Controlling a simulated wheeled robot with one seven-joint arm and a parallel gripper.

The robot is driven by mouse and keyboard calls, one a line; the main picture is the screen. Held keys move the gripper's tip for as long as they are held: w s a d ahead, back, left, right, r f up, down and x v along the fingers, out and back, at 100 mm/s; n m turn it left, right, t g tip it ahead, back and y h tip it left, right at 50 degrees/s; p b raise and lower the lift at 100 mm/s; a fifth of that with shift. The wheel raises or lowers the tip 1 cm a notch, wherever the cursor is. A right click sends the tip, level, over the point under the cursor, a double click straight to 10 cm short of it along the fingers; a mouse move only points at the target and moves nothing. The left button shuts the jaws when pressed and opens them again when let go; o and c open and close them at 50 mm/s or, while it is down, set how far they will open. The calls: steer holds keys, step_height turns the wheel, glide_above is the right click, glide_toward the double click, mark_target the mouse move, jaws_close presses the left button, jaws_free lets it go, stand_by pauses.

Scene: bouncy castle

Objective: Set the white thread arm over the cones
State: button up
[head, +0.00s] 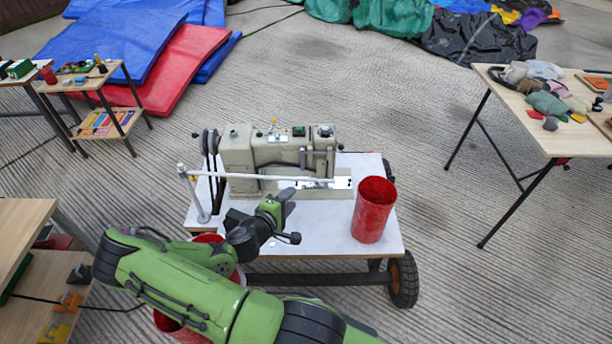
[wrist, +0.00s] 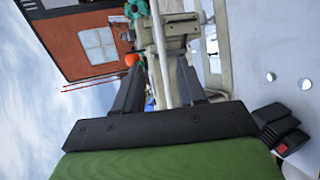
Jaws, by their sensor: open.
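The white thread arm (head: 262,176) is a thin rod on an upright post (head: 199,195) at the left of the sewing table. It reaches right, in front of the beige sewing machine (head: 240,150). My gripper (head: 292,214) is open and empty, just on the near side of the rod. In the wrist view the white rod (wrist: 159,40) runs between the two spread fingers (wrist: 161,64); I cannot tell whether it lies within their depth. A red part (head: 206,238) shows behind my arm, mostly hidden. I cannot clearly make out the cones.
A tall red open cylinder (head: 368,222) stands at the table's right end. A side table (head: 500,80) with cloth scraps is at right; small wooden stands (head: 125,75) are at left. A wheel (head: 404,280) shows below.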

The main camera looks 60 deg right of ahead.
mark_target(308, 181)
steer(key=b+x, duration=0.2)
steer(key=x, duration=1.3)
steer(key=shift+s+d+f+b, duration=0.1)
steer(key=shift+s+d+b, duration=0.05)
steer(key=shift+b, duration=0.25)
jaws_close()
